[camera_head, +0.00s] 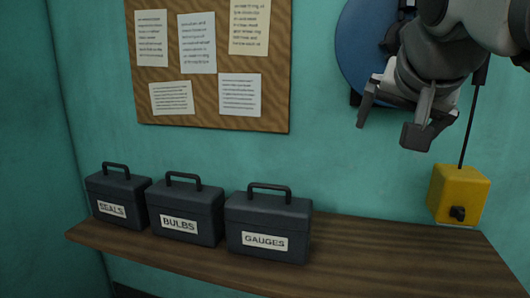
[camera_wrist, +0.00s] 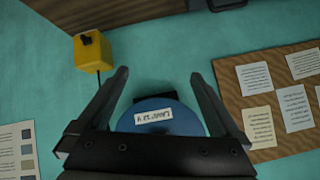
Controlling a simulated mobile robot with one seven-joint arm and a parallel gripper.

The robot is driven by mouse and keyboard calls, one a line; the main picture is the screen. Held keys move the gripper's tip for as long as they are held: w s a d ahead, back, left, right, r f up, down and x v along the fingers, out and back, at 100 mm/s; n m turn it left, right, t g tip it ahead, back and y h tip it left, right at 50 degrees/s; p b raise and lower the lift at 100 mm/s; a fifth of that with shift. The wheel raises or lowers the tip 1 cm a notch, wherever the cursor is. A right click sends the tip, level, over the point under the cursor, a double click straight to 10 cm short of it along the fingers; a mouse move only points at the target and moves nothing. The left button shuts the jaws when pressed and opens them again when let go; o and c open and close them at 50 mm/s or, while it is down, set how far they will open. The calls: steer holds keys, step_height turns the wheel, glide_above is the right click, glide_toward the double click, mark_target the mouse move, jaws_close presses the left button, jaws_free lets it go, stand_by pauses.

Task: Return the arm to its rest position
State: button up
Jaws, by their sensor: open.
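My gripper (camera_head: 393,122) is at the upper right of the head view, raised above the wooden shelf. Its two fingers are spread apart with nothing between them. In the wrist view my gripper (camera_wrist: 158,85) also shows open, its fingers reaching up either side of a blue disc (camera_wrist: 180,123) with a white label. The disc is on the wall beyond the fingers; in the head view the blue disc (camera_head: 360,45) is partly hidden behind my arm.
Toolboxes labelled SEALS (camera_head: 116,196), BULBS (camera_head: 184,209) and GAUGES (camera_head: 268,224) stand on the wooden shelf (camera_head: 390,262). A yellow box (camera_head: 458,190) with a black knob hangs below a dark cord at right. A corkboard (camera_head: 205,108) with papers is on the teal wall. The shelf's right part is clear.

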steer(key=s+a+f+n+g+y+p, duration=0.1)
steer(key=s+a+f+n+g+p, duration=0.1)
steer(key=s+f, duration=0.4)
steer(key=s+a+f+n+g+y+p, duration=0.1)
steer(key=s+f, duration=0.6)
steer(key=f, duration=0.7)
steer(key=a+n+g+p, duration=0.1)
steer(key=a+n, duration=0.1)
steer(key=n, duration=0.1)
steer(key=shift+s+f, duration=0.2)
steer(key=shift+s, duration=0.1)
steer(key=shift+c, duration=0.2)
